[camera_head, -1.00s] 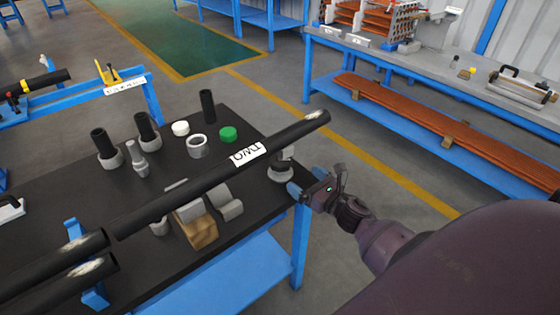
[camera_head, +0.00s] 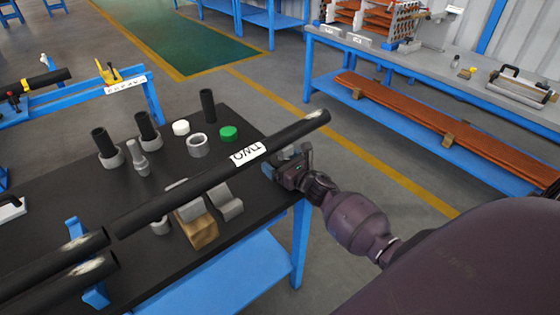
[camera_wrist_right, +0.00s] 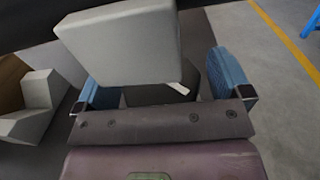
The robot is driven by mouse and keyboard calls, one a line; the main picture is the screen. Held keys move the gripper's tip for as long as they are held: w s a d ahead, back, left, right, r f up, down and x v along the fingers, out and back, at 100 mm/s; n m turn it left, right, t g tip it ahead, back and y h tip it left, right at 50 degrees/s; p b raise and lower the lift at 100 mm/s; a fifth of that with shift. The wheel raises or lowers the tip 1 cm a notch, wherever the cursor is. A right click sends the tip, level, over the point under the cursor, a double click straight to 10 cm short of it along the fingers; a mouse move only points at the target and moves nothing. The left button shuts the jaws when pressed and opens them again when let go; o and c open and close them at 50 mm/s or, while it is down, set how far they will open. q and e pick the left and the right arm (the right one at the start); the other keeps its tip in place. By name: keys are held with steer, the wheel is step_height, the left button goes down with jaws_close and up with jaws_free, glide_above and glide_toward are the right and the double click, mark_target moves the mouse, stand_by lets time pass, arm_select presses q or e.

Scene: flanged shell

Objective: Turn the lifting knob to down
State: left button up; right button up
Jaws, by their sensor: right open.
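A light grey block-like part, probably the lifting knob (camera_wrist_right: 130,45), fills the upper middle of the right wrist view. In the head view only a little grey of it (camera_head: 287,153) shows under the far end of the black pipe (camera_head: 220,178) labelled "TWO". My right gripper (camera_head: 287,165) is at the table's right edge beside this part. Its blue fingers (camera_wrist_right: 164,86) are apart, with the grey part reaching between or just above them; contact cannot be told. My left gripper is not in view.
The black table (camera_head: 60,190) carries grey fittings (camera_head: 197,145), a green cap (camera_head: 228,133) and a grey and brown V-shaped support (camera_head: 200,232) under the pipe. A workbench (camera_head: 430,75) stands at the right. The floor between is clear.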

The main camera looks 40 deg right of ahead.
steer(key=c, duration=0.9)
steer(key=shift+f+y, duration=0.1)
steer(key=shift+y, duration=0.2)
